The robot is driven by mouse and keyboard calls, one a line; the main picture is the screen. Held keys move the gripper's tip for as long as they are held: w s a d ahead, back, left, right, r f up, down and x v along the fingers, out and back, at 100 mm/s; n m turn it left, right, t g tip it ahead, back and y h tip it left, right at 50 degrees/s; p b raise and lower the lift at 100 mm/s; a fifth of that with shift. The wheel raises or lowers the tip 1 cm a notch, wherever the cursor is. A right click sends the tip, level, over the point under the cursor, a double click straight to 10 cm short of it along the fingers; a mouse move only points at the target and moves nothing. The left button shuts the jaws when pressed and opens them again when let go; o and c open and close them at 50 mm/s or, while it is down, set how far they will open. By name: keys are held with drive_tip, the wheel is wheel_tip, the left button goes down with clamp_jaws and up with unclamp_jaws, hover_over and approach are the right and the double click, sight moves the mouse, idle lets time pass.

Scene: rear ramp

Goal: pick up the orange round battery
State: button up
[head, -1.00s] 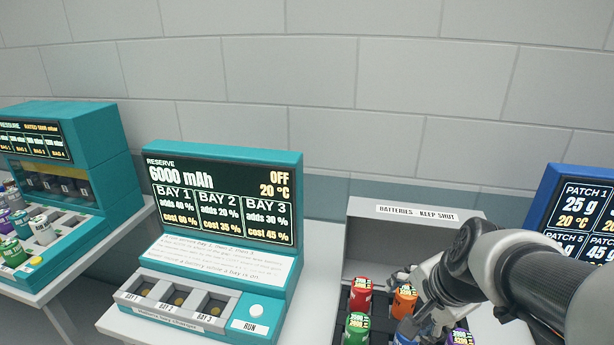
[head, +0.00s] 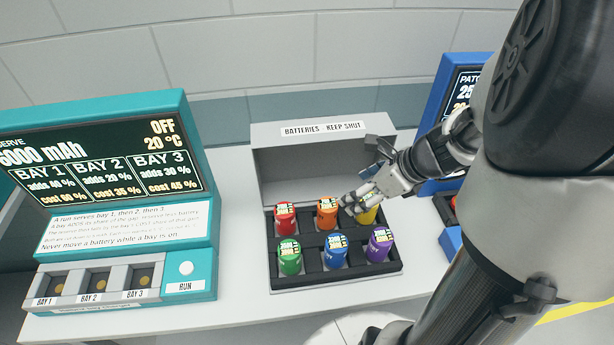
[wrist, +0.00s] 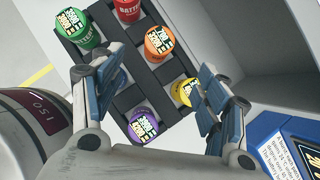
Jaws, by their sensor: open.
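The orange round battery (head: 327,214) stands upright in the back row of the battery box, between the red and yellow ones. It also shows in the wrist view (wrist: 158,43), uncovered, between the two fingers towards their far end. My gripper (head: 362,203) is open and empty. In the head view it is just right of the orange battery, over the yellow battery (head: 368,215), which it partly hides. In the wrist view my gripper (wrist: 160,68) has its right finger overlapping the yellow battery's edge. I cannot tell the height of the fingertips above the batteries.
The dark tray (head: 340,281) also holds red (head: 285,219), green (head: 289,258), blue (head: 336,252) and purple (head: 380,245) batteries, close together. The box's raised lid (head: 322,131) stands behind. A teal charger (head: 195,225) is at left, a blue panel (head: 450,90) at right.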

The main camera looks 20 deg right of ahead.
sight(330, 205)
drive_tip(key=b+x, duration=0.7)
drive_tip(key=x, duration=0.8)
drive_tip(key=shift+f, duration=0.15)
drive_tip(key=c, duration=1.5)
